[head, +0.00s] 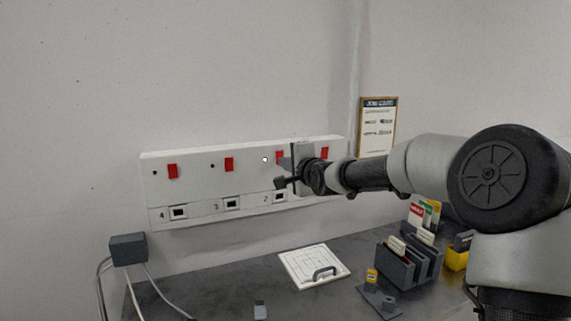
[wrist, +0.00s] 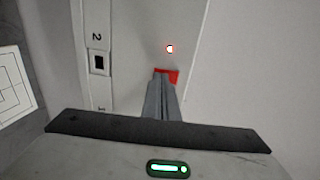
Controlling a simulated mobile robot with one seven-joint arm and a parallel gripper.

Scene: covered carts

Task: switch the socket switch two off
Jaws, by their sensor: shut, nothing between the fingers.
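A long white socket panel (head: 190,160) is fixed to the wall, with red switches above numbered sockets. Switch two (head: 279,156) is the red rocker above the socket marked 2; the lamp (head: 265,160) beside it is lit. My gripper (head: 284,163) is shut and empty, its fingertips at this switch. In the wrist view the closed fingertips (wrist: 162,82) overlap the red switch (wrist: 173,75) and hide part of it. I cannot tell whether the tips touch the rocker.
Switch three (head: 229,164) and switch four (head: 173,171) are to the left, with dark lamps. Another red switch (head: 325,153) is just right of my gripper. A white board with a handle (head: 314,266) and a dark rack (head: 408,263) lie on the table below.

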